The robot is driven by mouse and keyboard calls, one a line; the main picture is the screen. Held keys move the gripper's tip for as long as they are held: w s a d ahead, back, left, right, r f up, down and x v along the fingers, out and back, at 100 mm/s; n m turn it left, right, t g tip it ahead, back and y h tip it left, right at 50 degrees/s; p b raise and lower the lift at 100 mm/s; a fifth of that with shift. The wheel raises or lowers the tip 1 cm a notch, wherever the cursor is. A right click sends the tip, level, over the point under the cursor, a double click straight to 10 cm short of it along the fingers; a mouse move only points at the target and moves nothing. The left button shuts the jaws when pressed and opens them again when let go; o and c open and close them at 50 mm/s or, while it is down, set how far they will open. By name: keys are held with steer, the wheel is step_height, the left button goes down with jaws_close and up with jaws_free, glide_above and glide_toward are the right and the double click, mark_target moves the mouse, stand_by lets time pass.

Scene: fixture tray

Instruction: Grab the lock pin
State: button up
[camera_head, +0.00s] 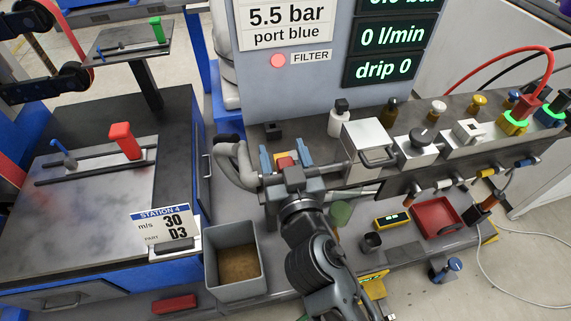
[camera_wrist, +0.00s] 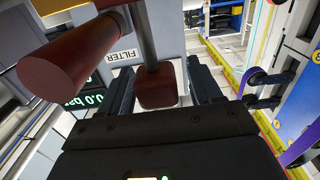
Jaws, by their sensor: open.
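My gripper (camera_head: 287,165) is in the middle of the head view, in front of the grey panel, with bluish parts on both sides of a small red piece (camera_head: 284,159). In the wrist view my gripper (camera_wrist: 162,82) has its two dark fingers apart. A dark red rounded block (camera_wrist: 157,86) on a metal rod sits between them, with a gap visible at the right finger. A thick red-brown cylinder (camera_wrist: 70,62) crosses the upper left, close to the camera. I cannot tell for sure which red part is the lock pin. The jaws are not closed on anything.
Grey curved pipes (camera_head: 236,163) stand just left of my gripper, and a metal valve box (camera_head: 368,150) just right. A grey open bin (camera_head: 233,290) is below left. A red tray (camera_head: 437,217) lies right.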

steer(key=c, duration=1)
steer(key=shift+c, duration=0.2)
